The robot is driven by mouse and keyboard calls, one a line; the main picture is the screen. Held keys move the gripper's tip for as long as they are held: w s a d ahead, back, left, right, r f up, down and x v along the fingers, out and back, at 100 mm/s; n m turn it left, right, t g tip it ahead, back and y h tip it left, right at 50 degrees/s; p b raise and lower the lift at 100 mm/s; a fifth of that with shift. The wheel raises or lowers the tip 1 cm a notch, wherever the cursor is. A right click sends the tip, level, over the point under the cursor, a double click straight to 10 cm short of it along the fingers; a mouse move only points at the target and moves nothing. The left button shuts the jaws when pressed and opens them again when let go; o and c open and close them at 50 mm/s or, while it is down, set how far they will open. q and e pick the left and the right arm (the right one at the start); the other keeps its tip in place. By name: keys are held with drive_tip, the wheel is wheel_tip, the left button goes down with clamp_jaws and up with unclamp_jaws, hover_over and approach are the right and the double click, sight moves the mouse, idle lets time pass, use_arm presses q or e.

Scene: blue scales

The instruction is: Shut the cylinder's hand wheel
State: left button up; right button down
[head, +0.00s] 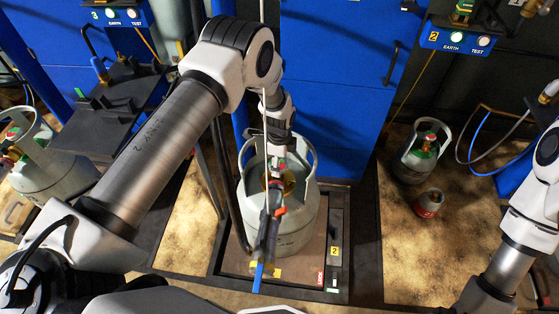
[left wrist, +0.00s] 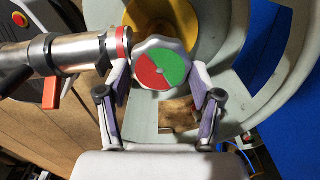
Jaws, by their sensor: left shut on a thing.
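The grey gas cylinder (head: 297,222) stands upright on the scale platform (head: 318,262), inside its round collar. Its hand wheel (left wrist: 158,68) shows in the left wrist view as a pale, lobed knob with a red and green face. My left gripper (left wrist: 158,80) has one finger on each side of the wheel and is shut on it. In the head view my left gripper (head: 278,160) reaches down into the collar and mostly hides the wheel. My right arm is at the right edge; its gripper is out of the picture.
A metal filling fitting (left wrist: 70,55) with a red lever sits close left of the wheel; its blue-ended handle (head: 258,277) hangs over the cylinder's front. Another cylinder (head: 421,152) and a small red canister (head: 429,203) stand right. A grey cylinder (head: 55,165) stands left.

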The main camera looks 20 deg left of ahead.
use_arm(q)
drive_tip(key=m, duration=0.4)
drive_tip(key=shift+s, duration=0.1)
idle(0.4)
drive_tip(key=o, duration=1.1)
drive_tip(key=shift+o, duration=0.2)
wheel_tip(320, 180, up, 12)
